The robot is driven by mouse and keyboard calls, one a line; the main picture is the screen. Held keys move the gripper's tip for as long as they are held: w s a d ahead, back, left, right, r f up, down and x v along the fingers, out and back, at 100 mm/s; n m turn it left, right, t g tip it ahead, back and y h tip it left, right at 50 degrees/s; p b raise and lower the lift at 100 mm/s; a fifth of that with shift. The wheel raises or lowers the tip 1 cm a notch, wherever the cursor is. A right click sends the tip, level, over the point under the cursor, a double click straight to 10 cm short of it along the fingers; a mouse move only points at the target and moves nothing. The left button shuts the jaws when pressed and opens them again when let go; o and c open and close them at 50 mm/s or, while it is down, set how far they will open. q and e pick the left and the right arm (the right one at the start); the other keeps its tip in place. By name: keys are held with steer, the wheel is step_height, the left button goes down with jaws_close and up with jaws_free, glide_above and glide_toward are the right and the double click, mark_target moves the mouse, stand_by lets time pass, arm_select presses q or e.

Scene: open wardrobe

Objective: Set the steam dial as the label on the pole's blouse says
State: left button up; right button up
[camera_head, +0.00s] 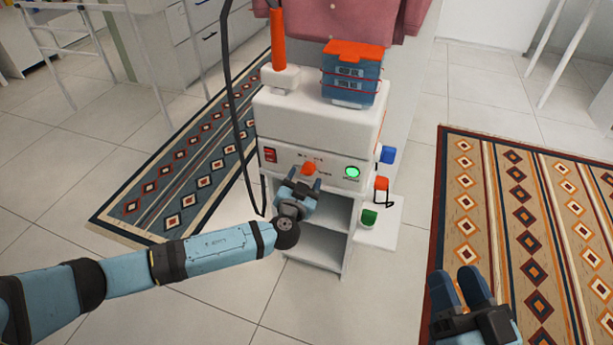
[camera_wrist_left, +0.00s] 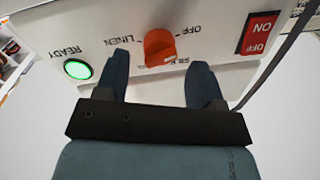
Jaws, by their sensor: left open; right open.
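The steam dial (camera_head: 309,168) is an orange knob on the white steamer's (camera_head: 318,135) front panel. The left wrist view shows the dial (camera_wrist_left: 160,46) upside down, with LINEN, OFF and a partly hidden word, apparently SILK, around it. A pale mark shows on its lower edge; its exact setting is unclear. My left gripper (camera_head: 303,184) is open just in front of the dial; its fingers (camera_wrist_left: 160,75) flank it, with no clear contact. My right gripper (camera_head: 472,286) is open and empty at lower right. A pink blouse (camera_head: 350,18) hangs at the top, cut off; no readable label shows.
A red ON/OFF switch (camera_head: 270,155) and a lit green READY light (camera_head: 352,172) flank the dial. A blue tank (camera_head: 350,80) and orange handle (camera_head: 278,40) stand on top. A black hose (camera_head: 237,120) hangs at left. Blue, orange and green items sit at right.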

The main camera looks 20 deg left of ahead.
mark_target(308, 170)
arm_select(q)
steer(key=shift+w, duration=1.25)
arm_select(e)
steer(key=shift+f, duration=0.35)
